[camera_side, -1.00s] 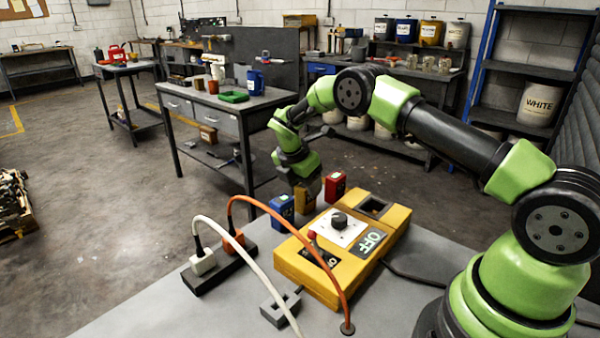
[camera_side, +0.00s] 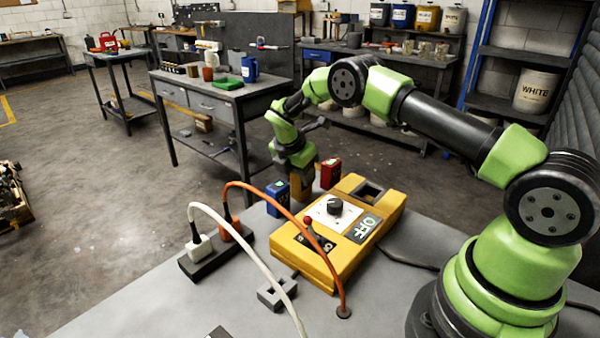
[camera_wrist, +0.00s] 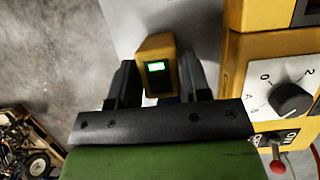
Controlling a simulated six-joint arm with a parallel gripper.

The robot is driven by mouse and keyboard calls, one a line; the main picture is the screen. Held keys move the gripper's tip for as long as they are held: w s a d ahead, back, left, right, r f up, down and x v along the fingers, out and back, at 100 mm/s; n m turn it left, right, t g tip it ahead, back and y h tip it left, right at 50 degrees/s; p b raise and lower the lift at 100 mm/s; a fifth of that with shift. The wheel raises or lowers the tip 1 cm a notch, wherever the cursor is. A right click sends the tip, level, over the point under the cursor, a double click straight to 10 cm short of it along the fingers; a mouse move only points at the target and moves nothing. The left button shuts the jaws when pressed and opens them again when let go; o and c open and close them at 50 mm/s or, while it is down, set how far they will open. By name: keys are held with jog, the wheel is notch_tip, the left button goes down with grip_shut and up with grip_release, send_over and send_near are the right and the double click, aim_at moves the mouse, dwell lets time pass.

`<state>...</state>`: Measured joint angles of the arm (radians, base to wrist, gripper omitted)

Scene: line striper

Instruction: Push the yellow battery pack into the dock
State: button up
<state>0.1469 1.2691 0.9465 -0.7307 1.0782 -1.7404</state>
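The yellow battery pack (camera_side: 302,188) stands upright on the bench between a blue pack (camera_side: 278,198) and a red pack (camera_side: 330,173). In the wrist view the yellow pack (camera_wrist: 155,45) shows a lit green display on a dark panel. My gripper (camera_side: 302,174) points down over its upper part. In the wrist view my gripper's fingers (camera_wrist: 157,75) lie close along both sides of the pack; whether they press on it is unclear. The yellow control box (camera_side: 325,262) has a square dark-rimmed opening (camera_side: 370,192) at its far end, apparently the dock.
Orange and white cables arch from a power strip (camera_side: 215,258) at the left. A grey slotted block (camera_side: 277,293) lies in front. The bench front is mostly clear.

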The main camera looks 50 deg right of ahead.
jog(key=c, duration=0.5)
jog(key=shift+o, duration=0.2)
jog(key=shift+r, duration=0.7)
jog(key=shift+r, duration=1.85)
jog(key=shift+r, duration=0.1)
notch_tip(320, 180, up, 12)
jog(key=s+d, duration=0.5)
jog(key=s, duration=0.2)
jog(key=s+d, duration=0.1)
jog(key=s, duration=0.7)
notch_tip(320, 180, down, 11)
